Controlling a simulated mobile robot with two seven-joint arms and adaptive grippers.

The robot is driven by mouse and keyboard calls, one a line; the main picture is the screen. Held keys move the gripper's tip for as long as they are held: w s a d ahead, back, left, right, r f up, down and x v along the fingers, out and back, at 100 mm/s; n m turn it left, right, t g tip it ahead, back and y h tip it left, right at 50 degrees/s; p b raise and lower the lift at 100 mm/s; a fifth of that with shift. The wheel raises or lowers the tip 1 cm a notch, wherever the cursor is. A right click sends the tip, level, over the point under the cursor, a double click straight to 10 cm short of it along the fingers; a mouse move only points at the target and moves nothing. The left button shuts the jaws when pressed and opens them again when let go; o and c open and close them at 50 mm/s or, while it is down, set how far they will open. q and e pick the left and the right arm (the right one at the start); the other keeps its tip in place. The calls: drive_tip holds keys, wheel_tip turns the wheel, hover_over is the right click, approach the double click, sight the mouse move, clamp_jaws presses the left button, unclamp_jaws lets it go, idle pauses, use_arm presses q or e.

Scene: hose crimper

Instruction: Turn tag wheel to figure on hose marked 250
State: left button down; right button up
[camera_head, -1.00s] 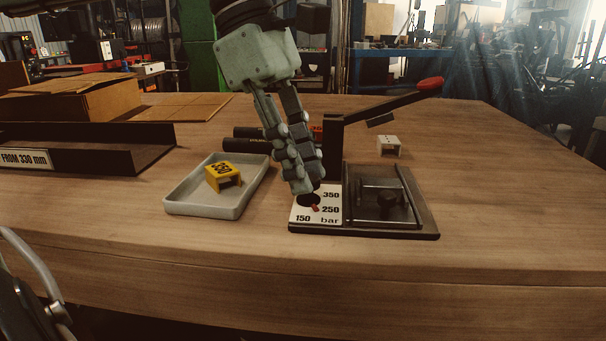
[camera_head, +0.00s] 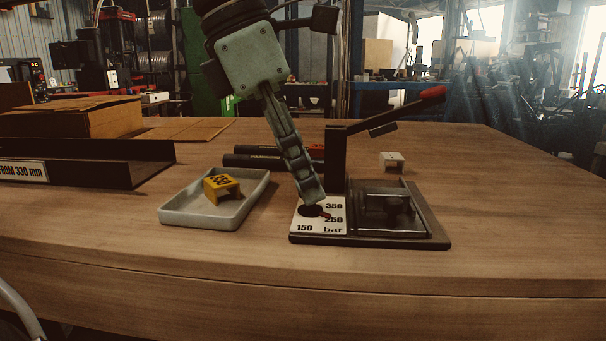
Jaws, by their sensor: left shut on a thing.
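The tag wheel (camera_head: 310,211) is a small dark knob with a red pointer on a white dial plate (camera_head: 305,229) printed 150, 250, 350 and bar. The pointer is at the wheel's right side, close beside the 250. My left gripper (camera_head: 313,198) comes down from above, tilted, its fingers shut on the wheel and hiding part of it. Black hoses (camera_head: 262,161) lie behind the gripper, partly hidden. Any figure on them is too small to read. My right gripper is not in view.
The crimper base (camera_head: 440,240) with its red-tipped lever (camera_head: 385,112) stands right of the dial. A grey tray (camera_head: 178,217) holds a yellow tag block (camera_head: 221,188). A white block (camera_head: 391,161) stands behind. A dark channel (camera_head: 110,165) is at left. The table front is clear.

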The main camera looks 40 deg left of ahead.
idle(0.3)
use_arm(q)
drive_tip(key=c, duration=1.3)
unclamp_jaws()
drive_tip(key=v, duration=1.2)
